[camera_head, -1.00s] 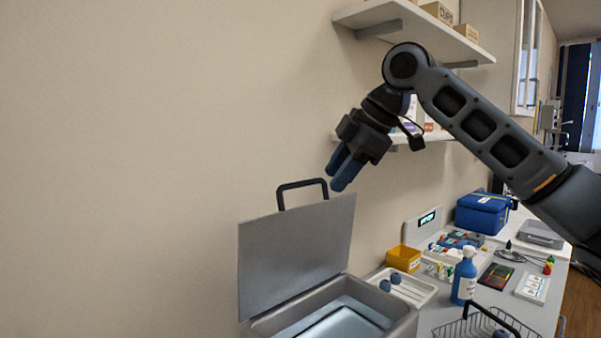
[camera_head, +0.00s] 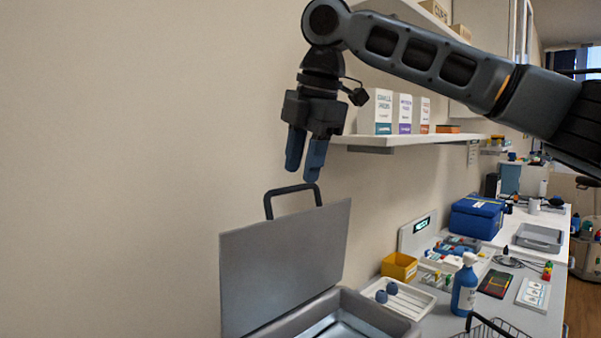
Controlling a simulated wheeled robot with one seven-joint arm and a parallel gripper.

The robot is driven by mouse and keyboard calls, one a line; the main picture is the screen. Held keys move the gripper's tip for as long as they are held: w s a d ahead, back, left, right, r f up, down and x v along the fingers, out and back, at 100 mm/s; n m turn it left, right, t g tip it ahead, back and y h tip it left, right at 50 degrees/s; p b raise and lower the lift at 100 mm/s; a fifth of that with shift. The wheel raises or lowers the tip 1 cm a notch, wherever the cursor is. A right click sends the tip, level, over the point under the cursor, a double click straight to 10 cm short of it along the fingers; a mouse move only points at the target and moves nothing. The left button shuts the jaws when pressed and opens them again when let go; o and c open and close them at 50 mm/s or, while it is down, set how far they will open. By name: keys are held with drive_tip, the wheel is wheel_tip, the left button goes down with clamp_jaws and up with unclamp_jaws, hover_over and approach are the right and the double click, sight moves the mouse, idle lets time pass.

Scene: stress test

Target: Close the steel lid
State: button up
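The steel lid (camera_head: 283,262) stands raised, close to upright, at the back of a grey steel basin (camera_head: 352,315). A dark handle (camera_head: 292,190) sticks up from the lid's top edge. My gripper (camera_head: 304,172) points down just above the handle, with its two blue fingers apart and nothing between them. In the picture the fingertips end slightly above the handle's top bar; I cannot tell the depth between them. The basin's lower part is cut off by the frame.
A shelf with boxes (camera_head: 397,112) is on the wall right of my gripper. The wall left of the lid is bare.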

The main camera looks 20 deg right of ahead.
drive_tip(key=shift+x, duration=1.2)
clamp_jaws()
